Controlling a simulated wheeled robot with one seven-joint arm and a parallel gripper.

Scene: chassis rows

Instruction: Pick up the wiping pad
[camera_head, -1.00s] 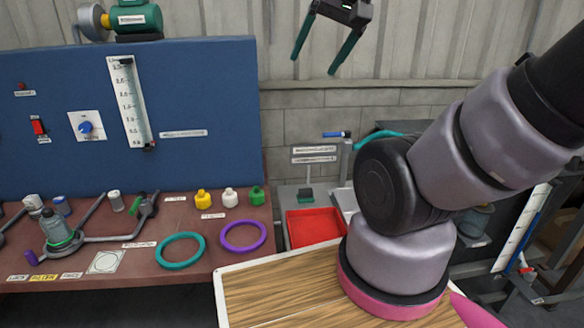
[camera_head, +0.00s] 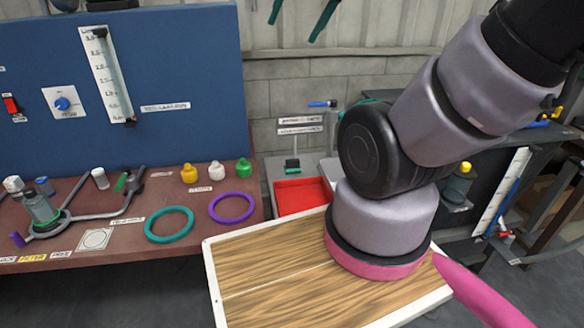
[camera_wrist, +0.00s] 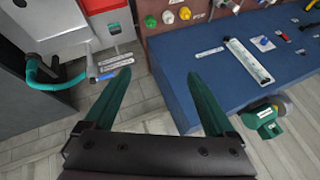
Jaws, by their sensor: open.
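A small dark block with a green base (camera_head: 292,165), which looks like the wiping pad, sits on the grey surface behind the red tray; it is too small to be sure. In the wrist view it appears as a small green-and-dark block (camera_wrist: 114,28) near the white labels. My gripper (camera_head: 292,31) shows only its green fingertips at the top edge of the head view, high in front of the wall. In the wrist view my gripper (camera_wrist: 158,73) is open and empty, its fingers wide apart and well away from the block.
A red tray (camera_head: 300,196) lies in front of the block. A blue-handled tool (camera_head: 322,104) stands behind it. The brown bench (camera_head: 120,234) at left holds rings, coloured bottles and a pipe fixture, with a blue panel (camera_head: 190,60) behind.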

